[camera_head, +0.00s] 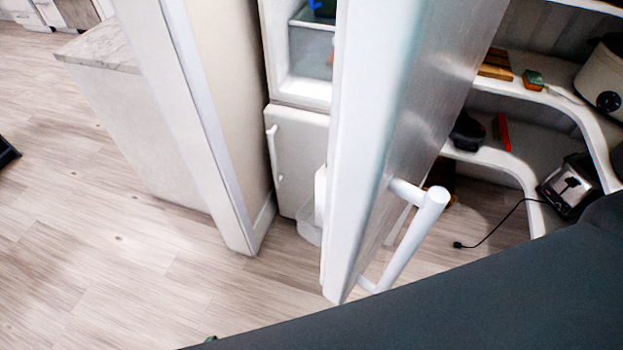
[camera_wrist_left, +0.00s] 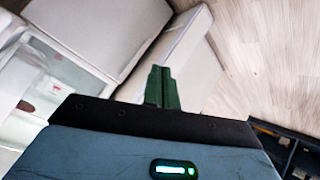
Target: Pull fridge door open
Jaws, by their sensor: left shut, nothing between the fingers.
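The fridge door (camera_head: 375,130) stands open in the head view, swung out from the fridge, with its white bar handle (camera_head: 413,240) on the outer face. The fridge interior (camera_head: 310,60) shows behind it, with a clear drawer. The lower door (camera_head: 298,160) is closed. My left gripper (camera_wrist_left: 162,88) shows in the wrist view with its green fingers together and empty. In the head view only a small green bit of it (camera_head: 211,339) shows at the bottom edge, apart from the handle. The fridge interior also shows at the left of the wrist view (camera_wrist_left: 55,70). My right gripper is out of view.
A pale wall panel (camera_head: 215,130) stands left of the fridge, beside a marble-topped counter (camera_head: 100,45). Curved corner shelves (camera_head: 550,95) with a toaster (camera_head: 570,185) and a cooker (camera_head: 603,80) stand at right. A black cord lies near the shelves.

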